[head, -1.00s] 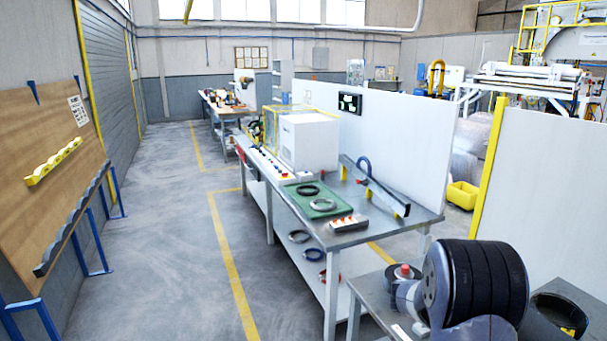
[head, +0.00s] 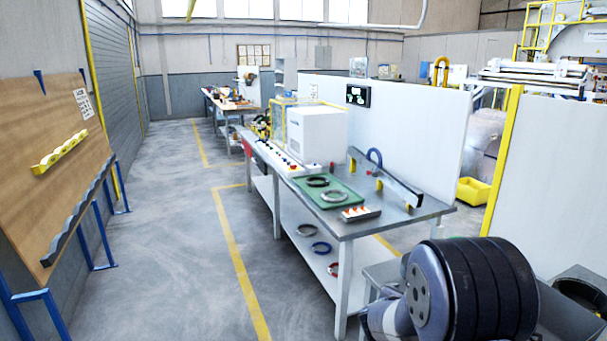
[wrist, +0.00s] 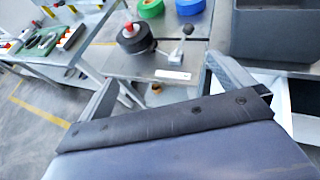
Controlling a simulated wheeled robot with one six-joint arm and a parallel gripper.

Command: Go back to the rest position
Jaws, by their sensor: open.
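My gripper (wrist: 165,88) shows in the wrist view with its two grey fingers spread apart and nothing between them. It is above the front edge of a grey metal worktable (wrist: 112,62). A black coil (wrist: 136,40) with a red knob sits on that table, beyond the fingers. A lever with a dark ball handle (wrist: 187,31) is to its right. In the head view my dark ribbed arm joint fills the lower right, and the gripper itself is not seen there.
A green tape roll (wrist: 150,7) and a blue one (wrist: 189,6) lie behind the lever, beside a grey bin (wrist: 275,35). A long bench (head: 362,225) holds a green mat (head: 343,198) with dark rings. The floor (head: 180,240) left of it is clear.

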